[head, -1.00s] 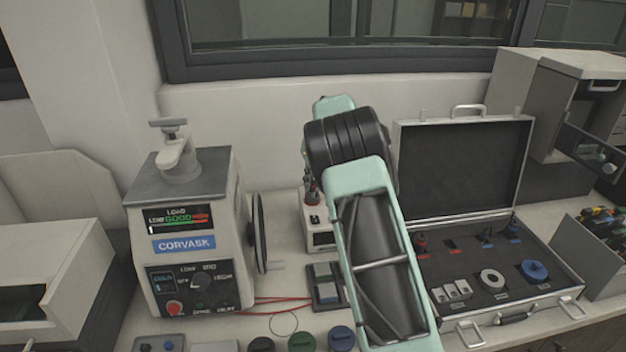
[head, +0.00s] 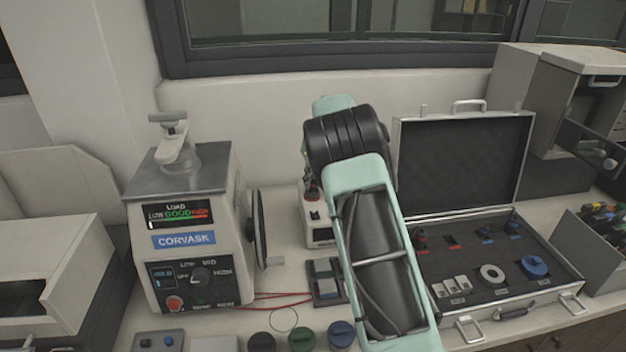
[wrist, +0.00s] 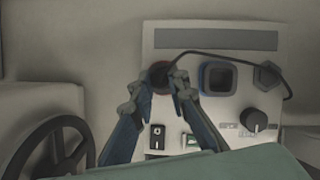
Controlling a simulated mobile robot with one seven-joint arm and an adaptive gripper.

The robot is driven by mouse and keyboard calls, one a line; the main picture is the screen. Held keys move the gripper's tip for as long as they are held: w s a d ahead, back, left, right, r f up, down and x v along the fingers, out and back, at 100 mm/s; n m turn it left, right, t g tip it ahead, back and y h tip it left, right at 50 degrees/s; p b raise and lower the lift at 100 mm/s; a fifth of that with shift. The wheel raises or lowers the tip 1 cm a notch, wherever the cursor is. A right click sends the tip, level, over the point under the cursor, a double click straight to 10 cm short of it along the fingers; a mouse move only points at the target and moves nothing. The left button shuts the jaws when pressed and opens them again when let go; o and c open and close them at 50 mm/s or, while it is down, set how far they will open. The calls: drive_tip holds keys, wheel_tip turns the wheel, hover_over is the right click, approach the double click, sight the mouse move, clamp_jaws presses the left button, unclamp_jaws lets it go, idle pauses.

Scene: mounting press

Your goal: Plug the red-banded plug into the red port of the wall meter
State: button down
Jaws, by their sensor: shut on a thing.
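The wall meter (wrist: 205,62) is a pale box with a grey strip along its top in the wrist view. It shows partly behind my arm in the head view (head: 318,212). Its red port (wrist: 158,69) is a red ring at the left, and a square blue port (wrist: 217,77) is beside it. My gripper (wrist: 163,82) is shut on the plug, with its fingertips at the red port. The plug's body and red band are mostly hidden by the fingers, so I cannot tell how deep it sits. A black cable (wrist: 225,56) arcs right from there.
A black knob (wrist: 254,120) and switches are low on the meter. The Corvask press (head: 190,240) with its handwheel (head: 259,230) stands to the left. An open case (head: 480,262) with plugs lies to the right. Colored round caps line the bench's front.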

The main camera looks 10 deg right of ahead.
drive_tip(key=shift+f, duration=0.1)
drive_tip(key=c, duration=1.2)
unclamp_jaws()
drive_tip(key=shift+c, duration=0.2)
wheel_tip(320, 180, up, 8)
drive_tip(key=p, duration=0.7)
drive_tip(key=shift+f, duration=0.15)
drive_tip(key=shift+f, duration=0.1)
